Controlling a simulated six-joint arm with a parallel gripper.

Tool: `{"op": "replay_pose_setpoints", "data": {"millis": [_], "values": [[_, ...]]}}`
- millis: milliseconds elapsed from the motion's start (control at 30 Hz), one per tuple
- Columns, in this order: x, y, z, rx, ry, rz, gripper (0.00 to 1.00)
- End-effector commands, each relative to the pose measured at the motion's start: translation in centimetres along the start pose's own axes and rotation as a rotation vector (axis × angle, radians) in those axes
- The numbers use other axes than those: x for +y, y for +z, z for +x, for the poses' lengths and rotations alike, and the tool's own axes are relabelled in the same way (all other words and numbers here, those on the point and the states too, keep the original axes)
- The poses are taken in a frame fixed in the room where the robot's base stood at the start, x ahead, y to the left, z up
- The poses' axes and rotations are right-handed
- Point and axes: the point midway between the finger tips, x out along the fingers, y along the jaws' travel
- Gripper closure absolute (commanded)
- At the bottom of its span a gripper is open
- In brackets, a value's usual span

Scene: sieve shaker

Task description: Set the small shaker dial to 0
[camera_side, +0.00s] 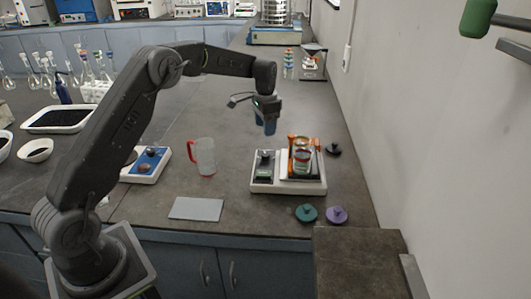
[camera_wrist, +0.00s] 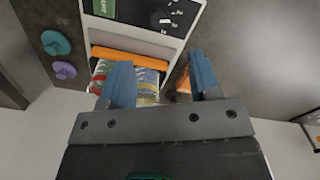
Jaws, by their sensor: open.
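The small sieve shaker (camera_side: 288,186) is a white-based unit on the grey bench. Its dark control panel (camera_side: 264,168) is on the left and a sieve stack in an orange-framed holder (camera_side: 302,155) is on the right. In the wrist view the panel (camera_wrist: 140,12) shows at the top edge, with small white dial marks near its right side; the dial's setting is too small to read. My gripper (camera_side: 265,128) hangs above the shaker, pointing down, apart from it. In the wrist view its blue fingers (camera_wrist: 162,82) are apart, with nothing held between them.
A red-handled beaker (camera_side: 203,157), a white device with blue parts (camera_side: 147,164) and a grey plate (camera_side: 196,208) lie left of the shaker. Teal (camera_side: 306,213) and purple (camera_side: 337,214) lids lie in front; a dark lid (camera_side: 333,149) lies behind right. The wall is at right.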

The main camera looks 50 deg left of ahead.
Motion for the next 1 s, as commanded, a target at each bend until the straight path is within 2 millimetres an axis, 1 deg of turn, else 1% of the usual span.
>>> {"op": "replay_pose_setpoints", "data": {"millis": [33, 300, 400, 500, 700, 967, 1000], "values": [[0.1, 0.1, 1.3, -0.004, 0.003, 0.0, 0.43], [0.1, 0.0, 6.8, -0.003, 0.002, 0.0, 0.43], [0.1, 0.1, 8.4, -0.002, 0.002, 0.0, 0.43], [0.1, 0.0, 9.6, -0.001, 0.001, 0.0, 0.43], [0.1, 0.0, 10.6, 0.0, 0.0, 0.0, 0.43], [0.1, 0.0, 10.7, 0.001, 0.0, 0.0, 0.43], [0.1, 0.0, 10.7, 0.001, 0.0, 0.0, 0.47]]}}
